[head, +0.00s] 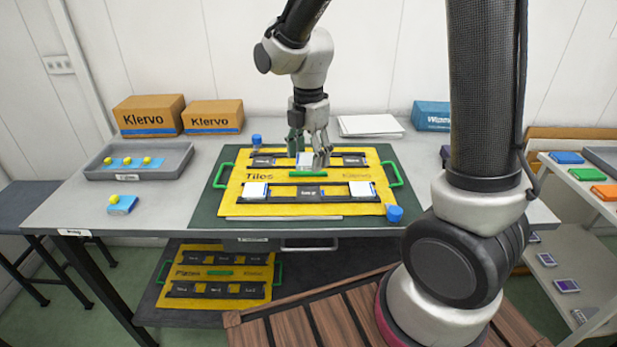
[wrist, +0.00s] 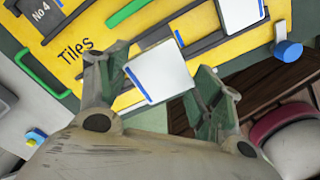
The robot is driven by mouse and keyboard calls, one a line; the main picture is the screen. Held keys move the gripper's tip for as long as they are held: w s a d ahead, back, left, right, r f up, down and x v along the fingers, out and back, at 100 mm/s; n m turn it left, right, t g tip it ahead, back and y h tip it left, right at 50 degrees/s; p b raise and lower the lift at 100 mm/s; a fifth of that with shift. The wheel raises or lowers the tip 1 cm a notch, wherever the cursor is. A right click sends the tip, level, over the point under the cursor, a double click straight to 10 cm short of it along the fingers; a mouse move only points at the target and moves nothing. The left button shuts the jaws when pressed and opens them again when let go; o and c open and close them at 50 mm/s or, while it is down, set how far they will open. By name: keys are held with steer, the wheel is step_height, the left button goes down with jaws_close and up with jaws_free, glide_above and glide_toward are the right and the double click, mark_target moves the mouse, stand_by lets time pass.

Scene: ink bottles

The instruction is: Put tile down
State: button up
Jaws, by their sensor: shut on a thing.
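My gripper (head: 308,156) points down over the back row of the yellow board marked "Tiles" (head: 330,172). It is shut on a white tile (head: 304,159) with a blue stripe along one edge. The held tile also shows between the fingers in the wrist view (wrist: 160,72). I cannot tell whether it touches the board. A white tile (head: 255,189) sits at the left of the front row. Another white tile (head: 362,188) sits at the right of that row and shows in the wrist view (wrist: 240,14). Dark numbered slots show between and behind these tiles.
Green handles (head: 222,175) flank the board. A blue knob (head: 394,213) stands at its front right corner and another (head: 256,139) at the back left. A grey tray (head: 138,172) and Klervo boxes (head: 149,114) stand left. Papers (head: 370,126) lie behind. The grey table's left front is mostly clear.

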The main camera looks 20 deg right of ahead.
mark_target(309, 193)
steer(key=shift+r+m, duration=0.35)
steer(key=shift+m, duration=0.15)
steer(key=shift+r+m, duration=0.1)
steer(key=shift+m, duration=0.6)
steer(key=m, duration=3.2)
steer(key=shift+m, duration=0.6)
step_height(309, 193, down, 10)
steer(key=shift+r, duration=0.1)
